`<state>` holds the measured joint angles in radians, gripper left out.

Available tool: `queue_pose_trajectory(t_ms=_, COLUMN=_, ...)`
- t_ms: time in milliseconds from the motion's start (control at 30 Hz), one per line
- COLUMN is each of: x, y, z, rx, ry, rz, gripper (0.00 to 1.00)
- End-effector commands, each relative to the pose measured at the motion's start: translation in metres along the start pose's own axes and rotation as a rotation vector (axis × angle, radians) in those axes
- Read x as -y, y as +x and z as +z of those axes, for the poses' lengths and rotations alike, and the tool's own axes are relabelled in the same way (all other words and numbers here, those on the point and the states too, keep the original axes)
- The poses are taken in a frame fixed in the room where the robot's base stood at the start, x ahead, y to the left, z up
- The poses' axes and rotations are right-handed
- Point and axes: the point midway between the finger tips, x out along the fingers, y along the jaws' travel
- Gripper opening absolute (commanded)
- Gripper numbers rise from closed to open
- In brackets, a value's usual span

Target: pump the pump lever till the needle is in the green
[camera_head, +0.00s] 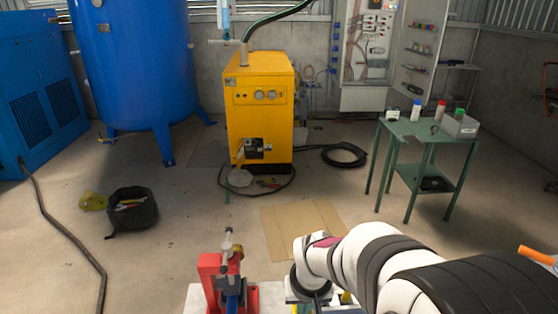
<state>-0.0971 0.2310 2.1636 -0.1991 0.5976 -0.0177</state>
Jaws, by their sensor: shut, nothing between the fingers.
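My white arm comes in from the lower right. My gripper (317,301) is at its end near the bottom edge, shut and empty, with its tips hard to make out. A red device (211,277) with a grey metal top and a blue part stands just left of it, apart from the gripper. An orange bar (537,255), which may be the grip of the pump lever, shows at the right edge, far from my gripper and partly cut off by the frame. I cannot make out a needle or a green zone.
A yellow machine (262,122) with two small dials stands at the back, beside a blue tank (132,60). A green table (424,132) with bottles is at right. A black bucket (132,214) and cables lie on the floor. The middle floor is mostly clear.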

Motion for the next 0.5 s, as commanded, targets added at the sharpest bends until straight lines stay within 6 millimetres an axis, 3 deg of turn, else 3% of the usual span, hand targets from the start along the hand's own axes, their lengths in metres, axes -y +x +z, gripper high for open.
queue_pose_trajectory(t_ms=100, x=0.0, y=0.025, z=-0.004, rx=0.113, ry=0.001, rz=0.0, gripper=0.0)
queue_pose_trajectory(t_ms=200, x=0.0, y=0.037, z=-0.005, rx=0.171, ry=0.0, rz=0.0, gripper=0.0)
queue_pose_trajectory(t_ms=500, x=0.0, y=0.043, z=-0.005, rx=0.195, ry=-0.003, rz=-0.001, gripper=0.0)
